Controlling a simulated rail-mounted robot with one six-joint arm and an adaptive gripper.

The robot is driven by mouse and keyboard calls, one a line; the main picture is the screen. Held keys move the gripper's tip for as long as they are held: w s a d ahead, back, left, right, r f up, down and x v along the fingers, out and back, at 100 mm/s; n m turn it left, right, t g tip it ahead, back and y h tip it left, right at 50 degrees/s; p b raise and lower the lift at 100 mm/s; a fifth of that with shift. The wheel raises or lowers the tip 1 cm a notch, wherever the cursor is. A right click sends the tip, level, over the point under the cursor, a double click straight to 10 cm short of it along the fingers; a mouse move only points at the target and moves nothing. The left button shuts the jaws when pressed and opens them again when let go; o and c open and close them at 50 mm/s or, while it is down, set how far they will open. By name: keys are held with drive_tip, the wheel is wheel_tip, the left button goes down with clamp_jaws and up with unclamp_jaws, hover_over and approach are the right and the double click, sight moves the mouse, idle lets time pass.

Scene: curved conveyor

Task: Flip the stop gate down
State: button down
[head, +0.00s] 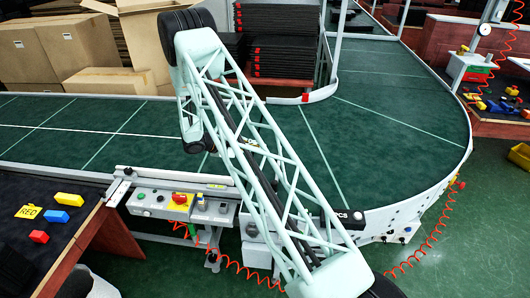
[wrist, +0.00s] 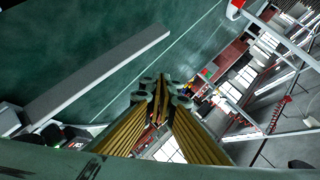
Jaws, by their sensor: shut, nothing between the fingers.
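A long, pale grey bar (wrist: 95,78), which looks like the stop gate, shows in the wrist view. It runs slantwise over the green belt, to the left of my gripper (wrist: 160,88). My gripper is shut and empty, with its fingertips together. A gap shows in the picture between the fingertips and the bar; I cannot tell their height difference. In the head view my arm covers the middle of the belt, and I cannot make out the bar or the fingertips there.
The green curved conveyor (head: 400,105) bends at the right. A control box (head: 165,203) with a red and yellow button sits on its near edge. Cardboard boxes (head: 80,45) stand behind.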

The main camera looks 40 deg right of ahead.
drive_tip(key=shift+w+a+r, duration=0.25)
drive_tip(key=shift+r, duration=0.1)
idle(0.6)
drive_tip(key=s+a+r+m+y+b, duration=0.2)
drive_tip(key=s+a+r+m, duration=0.4)
drive_tip(key=r, duration=0.3)
drive_tip(key=s+a+r+m+y+b, duration=0.1)
drive_tip(key=s+a+r+m+b, duration=0.1)
drive_tip(key=s+a+r+m, duration=0.6)
drive_tip(key=s+a+r+m+y+b, duration=0.25)
drive_tip(key=r+m, duration=0.25)
drive_tip(key=r, duration=0.6)
drive_tip(key=s+a+r+m+t+y+b, duration=0.2)
drive_tip(key=s+a+m+t+y+b, duration=0.1)
drive_tip(key=s+a+m, duration=0.7)
drive_tip(key=s+a+r+m+t+y+b, duration=0.3)
drive_tip(key=s+a+m, duration=0.8)
drive_tip(key=s+a, duration=0.5)
drive_tip(key=s+y, duration=0.1)
drive_tip(key=s, duration=0.5)
drive_tip(key=shift+s, duration=0.4)
